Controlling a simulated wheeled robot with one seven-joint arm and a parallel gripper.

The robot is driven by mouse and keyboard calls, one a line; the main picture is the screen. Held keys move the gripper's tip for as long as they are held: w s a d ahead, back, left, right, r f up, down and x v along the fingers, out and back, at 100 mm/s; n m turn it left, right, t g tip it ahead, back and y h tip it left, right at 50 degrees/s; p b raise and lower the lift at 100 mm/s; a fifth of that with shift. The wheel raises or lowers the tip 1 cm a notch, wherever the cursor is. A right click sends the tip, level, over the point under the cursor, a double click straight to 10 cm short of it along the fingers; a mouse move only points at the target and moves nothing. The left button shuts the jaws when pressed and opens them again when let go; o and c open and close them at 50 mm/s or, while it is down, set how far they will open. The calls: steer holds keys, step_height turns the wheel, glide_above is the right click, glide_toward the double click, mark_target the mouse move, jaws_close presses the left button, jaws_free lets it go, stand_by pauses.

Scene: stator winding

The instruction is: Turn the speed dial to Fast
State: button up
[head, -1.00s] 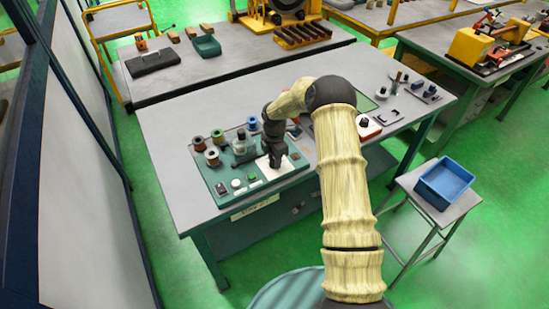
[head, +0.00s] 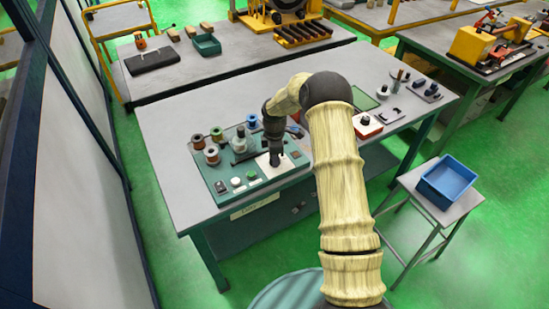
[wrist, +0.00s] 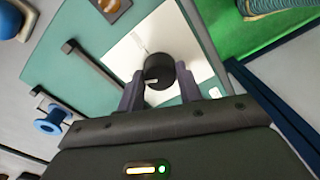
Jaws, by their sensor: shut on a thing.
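The speed dial (wrist: 158,70) is a round black knob with a pale pointer mark, on a white plate (wrist: 130,52) set in the green panel (wrist: 60,45). In the wrist view my gripper (wrist: 158,88) has one finger on each side of the dial and is shut on it. In the head view my gripper (head: 275,158) points down onto the white plate (head: 285,165) at the right of the panel (head: 217,187). The dial is hidden there behind the gripper. I cannot read any speed labels.
Several wire spools (head: 212,154) stand on the panel's left and back. A white button (head: 236,183) and a green button (head: 251,175) sit left of the plate. A red-and-white box (head: 367,125) is to the right. The bench's left side is clear.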

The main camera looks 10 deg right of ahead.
steer(key=m+b, duration=0.2)
steer(key=m, duration=0.4)
steer(key=shift+m, duration=0.3)
steer(key=m+b, duration=0.1)
steer(key=m, duration=0.5)
steer(key=shift+m, duration=0.4)
steer(key=o, duration=1)
steer(key=shift+r, duration=0.1)
step_height(320, 180, up, 17)
steer(key=shift+r+b, duration=0.15)
steer(key=shift+b, duration=0.95)
